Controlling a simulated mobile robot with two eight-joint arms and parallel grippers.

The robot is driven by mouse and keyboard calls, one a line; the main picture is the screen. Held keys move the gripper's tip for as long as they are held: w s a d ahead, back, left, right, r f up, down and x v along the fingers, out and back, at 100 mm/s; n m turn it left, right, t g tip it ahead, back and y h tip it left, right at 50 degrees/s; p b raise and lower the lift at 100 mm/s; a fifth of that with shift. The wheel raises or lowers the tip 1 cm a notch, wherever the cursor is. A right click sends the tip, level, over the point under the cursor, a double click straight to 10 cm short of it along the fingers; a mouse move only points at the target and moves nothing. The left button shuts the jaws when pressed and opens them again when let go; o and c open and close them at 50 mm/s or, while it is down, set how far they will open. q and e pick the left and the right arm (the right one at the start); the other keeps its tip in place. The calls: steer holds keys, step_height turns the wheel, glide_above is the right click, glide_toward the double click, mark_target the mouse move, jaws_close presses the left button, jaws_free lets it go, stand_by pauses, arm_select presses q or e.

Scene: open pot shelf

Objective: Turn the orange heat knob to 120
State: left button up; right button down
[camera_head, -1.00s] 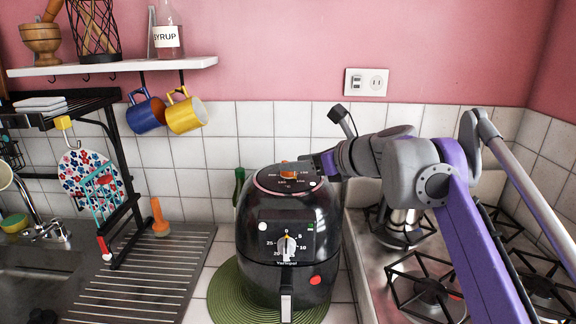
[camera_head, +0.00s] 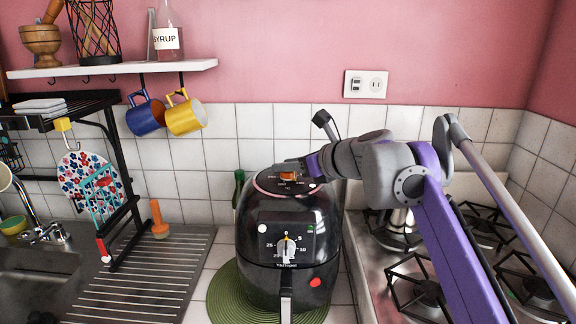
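The orange heat knob (camera_head: 288,176) sits on the top of the black air fryer (camera_head: 262,212), inside a ring of printed numbers too small to read. My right gripper (camera_head: 290,168) reaches in from the right, low over the lid, with its fingertips at the knob. The fingers partly overlap the knob, and I cannot tell whether they are closed on it or only beside it. The front timer dial (camera_head: 286,249) faces me below the lid. My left gripper is not in view.
The fryer stands on a green round mat (camera_head: 224,300). A gas stove (camera_head: 377,285) lies to the right under my arm. A drainboard (camera_head: 150,290) and sink are to the left. A green bottle (camera_head: 239,186) stands behind the fryer. Mugs hang under the shelf (camera_head: 120,67).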

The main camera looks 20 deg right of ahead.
steer(key=shift+a+f, duration=0.1)
steer(key=shift+f, duration=0.15)
steer(key=shift+s, duration=0.1)
steer(key=shift+r+n+g+y+p, duration=0.15)
steer(key=shift+n+g+y+p, duration=0.15)
steer(key=shift+n+y+p, duration=0.35)
steer(key=n+g+y+p, duration=0.3)
steer(key=n+g+p, duration=0.1)
steer(key=n+p, duration=0.1)
steer(key=n+g+y+p, duration=0.4)
steer(key=p, duration=0.1)
steer(key=shift+r+n+g, duration=0.1)
steer(key=shift+n+g, duration=0.25)
steer(key=shift+g, duration=0.05)
steer(key=shift+f+n+g+y+p, duration=0.25)
steer(key=shift+n+g+p, duration=0.5)
steer(key=shift+n+g, duration=0.3)
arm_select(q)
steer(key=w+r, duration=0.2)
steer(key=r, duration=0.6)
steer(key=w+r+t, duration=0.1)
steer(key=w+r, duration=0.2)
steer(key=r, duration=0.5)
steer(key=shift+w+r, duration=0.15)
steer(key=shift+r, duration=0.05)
arm_select(e)
steer(key=shift+g, duration=0.25)
steer(key=shift+f, duration=0.1)
